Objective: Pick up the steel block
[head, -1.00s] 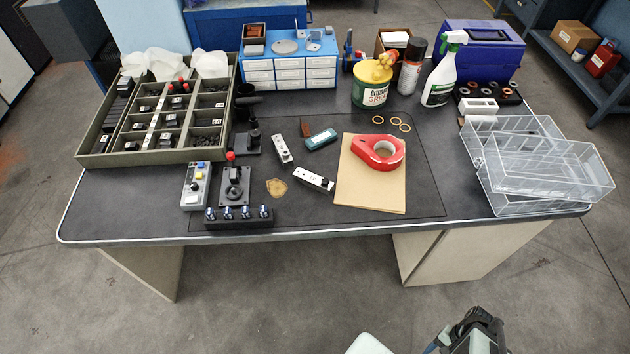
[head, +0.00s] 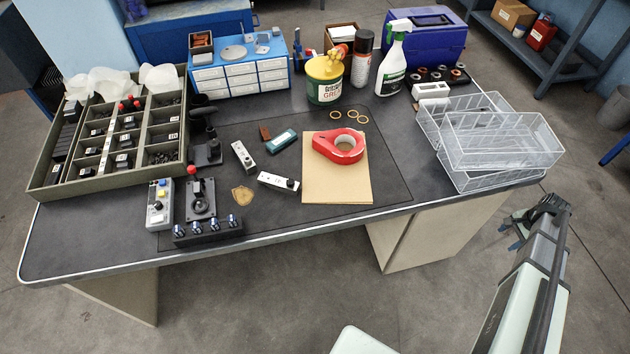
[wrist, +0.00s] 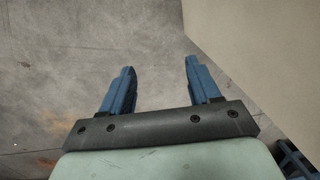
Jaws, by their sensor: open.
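Two small pale, metal-looking blocks lie on the dark mat in the head view. One (head: 243,157) is tilted toward upright in the picture, and the other (head: 278,181) lies more crosswise with a dark knob at its right end. I cannot tell for certain which is the steel block. My gripper (head: 509,233) is off the right front of the bench, well apart from both blocks. In the wrist view my gripper (wrist: 160,66) has its blue fingers spread with nothing between them. Neither block shows there.
A red tape roll (head: 339,147) sits on brown cardboard (head: 336,188) right of the blocks. A joystick unit (head: 201,200) and a grey control box (head: 159,205) stand to the left. Clear bins (head: 500,140) stand at the bench's right end. A teal block (head: 281,140) lies behind.

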